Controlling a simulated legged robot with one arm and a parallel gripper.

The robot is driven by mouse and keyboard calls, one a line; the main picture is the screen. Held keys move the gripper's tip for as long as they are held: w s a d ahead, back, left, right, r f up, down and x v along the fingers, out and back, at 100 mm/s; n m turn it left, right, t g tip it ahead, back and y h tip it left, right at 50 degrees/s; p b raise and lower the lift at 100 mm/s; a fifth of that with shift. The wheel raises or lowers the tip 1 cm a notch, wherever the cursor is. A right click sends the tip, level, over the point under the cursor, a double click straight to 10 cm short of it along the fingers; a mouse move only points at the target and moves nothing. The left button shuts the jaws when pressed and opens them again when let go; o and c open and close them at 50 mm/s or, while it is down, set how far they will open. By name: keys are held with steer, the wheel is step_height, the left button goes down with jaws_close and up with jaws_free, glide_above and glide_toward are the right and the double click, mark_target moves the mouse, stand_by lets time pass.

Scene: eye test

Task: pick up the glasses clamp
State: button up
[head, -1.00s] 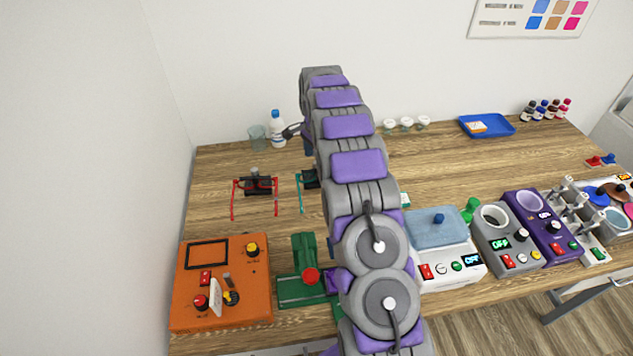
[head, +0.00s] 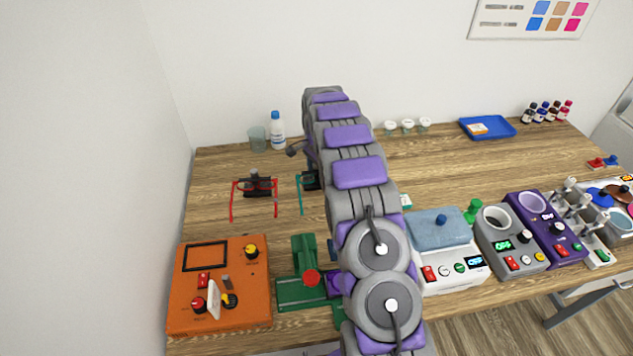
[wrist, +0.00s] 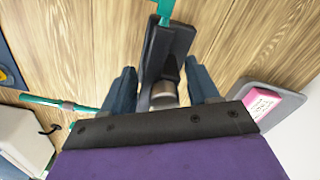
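A black glasses clamp (head: 311,180) with a teal glasses frame (head: 300,195) stands on the table, partly hidden behind my arm in the head view. The wrist view shows this clamp (wrist: 168,50) with its silver knob, and teal glasses arms (wrist: 55,103) beside and beyond it. My gripper (wrist: 162,78) is open, its two dark fingers on either side of the clamp's knob end, with visible gaps. I cannot tell how far above the table they are. A second black clamp (head: 258,187) with red glasses (head: 233,204) stands to the left in the head view.
An orange control box (head: 218,285) and a green device (head: 304,265) stand at the front left. A bottle (head: 277,132) and a glass beaker (head: 257,140) stand behind. White and purple instruments line the front right. A grey tray (wrist: 275,92) shows at right in the wrist view.

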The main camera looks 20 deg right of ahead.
jaws_close()
stand_by(0.3)
stand_by(0.3)
